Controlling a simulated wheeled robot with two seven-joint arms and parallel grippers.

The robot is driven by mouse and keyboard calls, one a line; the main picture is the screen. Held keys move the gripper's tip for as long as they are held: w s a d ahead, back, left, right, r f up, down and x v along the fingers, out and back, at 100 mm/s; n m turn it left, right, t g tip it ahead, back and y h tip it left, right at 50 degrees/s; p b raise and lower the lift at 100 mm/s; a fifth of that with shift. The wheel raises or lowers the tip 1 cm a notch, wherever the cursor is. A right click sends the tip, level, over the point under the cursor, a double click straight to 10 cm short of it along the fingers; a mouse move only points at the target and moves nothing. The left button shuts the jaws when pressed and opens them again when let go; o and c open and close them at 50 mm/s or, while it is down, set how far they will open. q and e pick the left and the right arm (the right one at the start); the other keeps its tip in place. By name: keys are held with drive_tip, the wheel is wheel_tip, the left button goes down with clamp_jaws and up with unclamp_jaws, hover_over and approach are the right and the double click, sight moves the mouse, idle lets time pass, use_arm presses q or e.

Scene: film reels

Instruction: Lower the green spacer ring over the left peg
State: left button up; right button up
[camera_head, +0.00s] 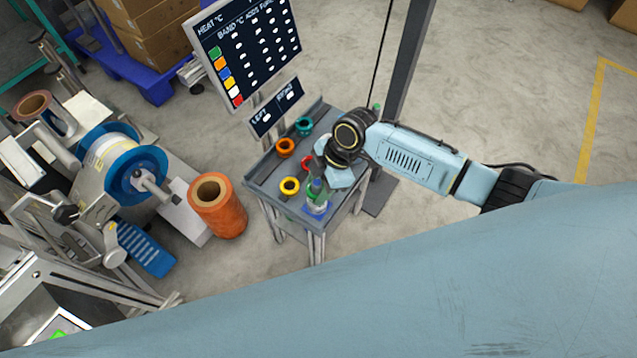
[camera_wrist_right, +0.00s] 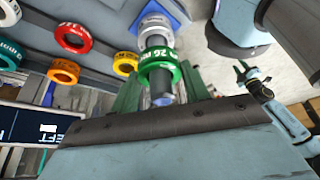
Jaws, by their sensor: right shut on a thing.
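The green spacer ring (camera_wrist_right: 160,74) is between the fingers of my right gripper (camera_wrist_right: 160,88) in the right wrist view. The gripper is shut on it. The ring looks to be around a grey peg (camera_wrist_right: 156,41), whose bluish tip shows through it. A white ring (camera_wrist_right: 154,24) sits lower on the same peg, apart from the green one. The peg stands on a blue base (camera_wrist_right: 178,12), also in the head view (camera_head: 317,209). There my right gripper (camera_head: 318,186) is above the base, its fingers small and partly hidden. I cannot make out a second peg. My left gripper is not in view.
A grey tray table (camera_head: 262,178) holds an orange ring (camera_head: 285,147), a teal ring (camera_head: 304,125), a yellow ring (camera_head: 290,186) and a red ring (camera_head: 307,162). A LEFT sign (camera_head: 276,108) and a large chart board (camera_head: 245,48) stand behind. An orange film roll (camera_head: 217,208) stands left of the table.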

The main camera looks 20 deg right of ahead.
drive_tip(key=o, duration=1.1)
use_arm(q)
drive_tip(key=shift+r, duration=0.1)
use_arm(e)
drive_tip(key=shift+r, duration=0.15)
use_arm(q)
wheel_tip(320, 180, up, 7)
drive_tip(key=p, duration=0.7)
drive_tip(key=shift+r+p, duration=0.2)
drive_tip(key=shift+p, duration=0.1)
use_arm(e)
drive_tip(key=v, duration=0.8)
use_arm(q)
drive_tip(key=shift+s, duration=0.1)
